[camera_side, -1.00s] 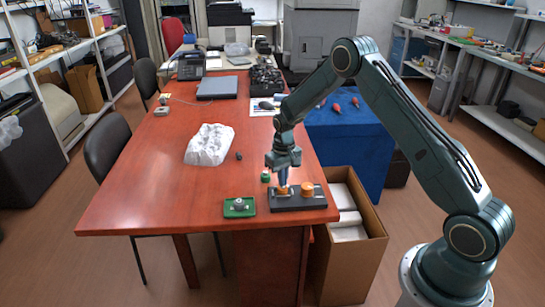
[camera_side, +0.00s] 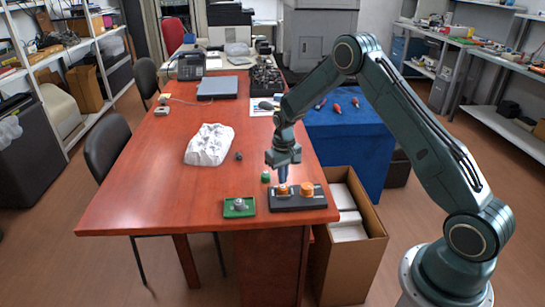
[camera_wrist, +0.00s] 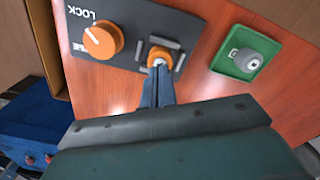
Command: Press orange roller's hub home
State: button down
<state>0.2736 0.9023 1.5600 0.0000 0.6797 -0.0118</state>
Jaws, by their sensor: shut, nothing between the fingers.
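A dark base plate (camera_side: 312,204) sits near the front right edge of the table. The small orange roller (camera_side: 283,189) is at its left part; in the wrist view the roller (camera_wrist: 160,52) sits between grey side rails with a pale hub at its near side. A larger orange knob (camera_side: 306,189) stands on the plate's right; in the wrist view the knob (camera_wrist: 103,39) is beside the word LOCK. My gripper (camera_side: 283,181) points down over the small roller, shut and empty. Its fingertips (camera_wrist: 158,68) overlap the hub's edge in the wrist view; I cannot tell whether they touch.
A green tray (camera_side: 230,213) with a grey knobbed part (camera_side: 239,204) lies left of the plate. A small green item (camera_side: 265,176) and a dark one (camera_side: 239,156) are behind. A crumpled white object (camera_side: 209,145) lies farther back. An open cardboard box (camera_side: 368,260) stands beside the table.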

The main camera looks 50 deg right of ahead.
jog(key=shift+r, duration=2.75)
jog(key=shift+r, duration=0.1)
jog(key=s+a+r+t, duration=0.1)
jog(key=s+a+r, duration=0.25)
jog(key=r, duration=0.35)
jog(key=s+a+r+n+t, duration=0.1)
jog(key=s+a+r, duration=0.1)
jog(key=s+r, duration=0.4)
jog(key=s+a+r+t, duration=0.1)
jog(key=s+a+r, duration=0.2)
jog(key=r, duration=0.5)
jog(key=s+a+r+n+t, duration=0.1)
jog(key=s+a+r, duration=0.1)
jog(key=s, duration=0.8)
jog(key=s+a+r+n+t, duration=0.1)
jog(key=s+a, duration=0.2)
jog(key=s, duration=0.7)
jog(key=shift+s+a+r+t, duration=0.15)
jog(key=shift+a+r+t, duration=0.15)
jog(key=shift+a+r, duration=0.1)
